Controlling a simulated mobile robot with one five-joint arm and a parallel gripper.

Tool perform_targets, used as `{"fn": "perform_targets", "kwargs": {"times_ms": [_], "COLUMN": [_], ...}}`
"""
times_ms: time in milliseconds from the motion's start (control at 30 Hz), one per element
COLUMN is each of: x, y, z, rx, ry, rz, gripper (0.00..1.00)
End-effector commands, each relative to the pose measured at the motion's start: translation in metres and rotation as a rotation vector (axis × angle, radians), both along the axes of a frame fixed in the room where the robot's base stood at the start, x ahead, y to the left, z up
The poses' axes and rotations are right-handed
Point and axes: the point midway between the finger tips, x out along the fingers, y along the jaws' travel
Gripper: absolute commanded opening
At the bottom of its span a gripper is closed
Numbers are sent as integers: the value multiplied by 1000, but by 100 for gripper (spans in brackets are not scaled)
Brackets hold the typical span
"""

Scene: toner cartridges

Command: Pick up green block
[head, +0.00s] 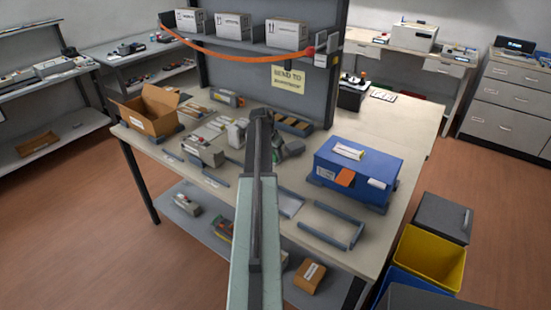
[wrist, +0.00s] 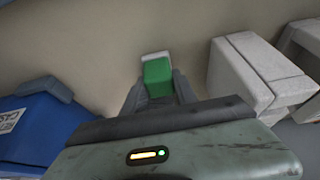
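The green block (wrist: 158,78) shows in the wrist view, upright in the picture, with a pale grey end at its far side. It lies between the two fingers of my gripper (wrist: 159,88). The dark fingers stand close along its left and right sides. Whether they press on it or leave a small gap cannot be told. In the head view my gripper (head: 283,150) is over the middle of the workbench (head: 250,195), beyond my arm.
A pale grey box-shaped thing (wrist: 262,72) stands close right of my gripper in the wrist view. A blue box (wrist: 38,120) is at the left, and in the head view a blue bin (head: 358,170) stands on the bench's right. An open cardboard box (head: 150,112) is at the left.

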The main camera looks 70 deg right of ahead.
Motion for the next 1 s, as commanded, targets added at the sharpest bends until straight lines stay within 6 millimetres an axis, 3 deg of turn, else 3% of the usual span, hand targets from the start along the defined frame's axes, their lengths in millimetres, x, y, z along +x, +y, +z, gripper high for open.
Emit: {"fn": "perform_targets", "kwargs": {"times_ms": [367,667,1000], "x": [0,0,-34], "y": [0,0,77], "z": [6,42,44], "rx": [0,0,0], "ry": [0,0,0], "rz": [0,0,-1], "gripper": [0,0,0]}}
